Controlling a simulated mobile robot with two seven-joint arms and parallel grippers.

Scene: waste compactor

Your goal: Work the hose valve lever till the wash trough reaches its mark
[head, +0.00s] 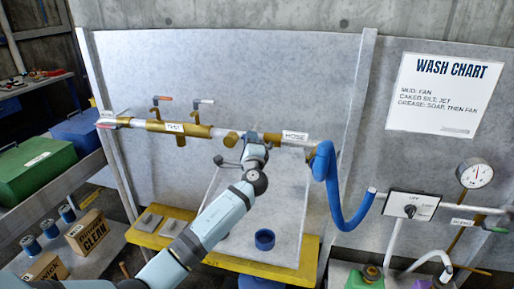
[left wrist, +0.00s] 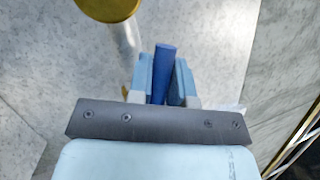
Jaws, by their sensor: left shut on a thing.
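A horizontal pipe runs across the upright grey panel, with brass fittings and a tag reading HOSE (head: 295,135). My left gripper (head: 254,150) is at this pipe, just left of the HOSE tag. In the left wrist view its two fingers (left wrist: 166,82) are closed on the blue lever (left wrist: 163,60), which stands up between them. In the head view my gripper hides the lever. A blue hose (head: 328,175) hangs from the pipe's right end. I cannot make out a wash trough or its level mark for certain. My right gripper is not in view.
Red (head: 162,98) and white (head: 205,101) handles rise from the pipe at left. A dial gauge (head: 476,174) and switch plate (head: 411,205) are at right. A green case (head: 37,167) stands far left.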

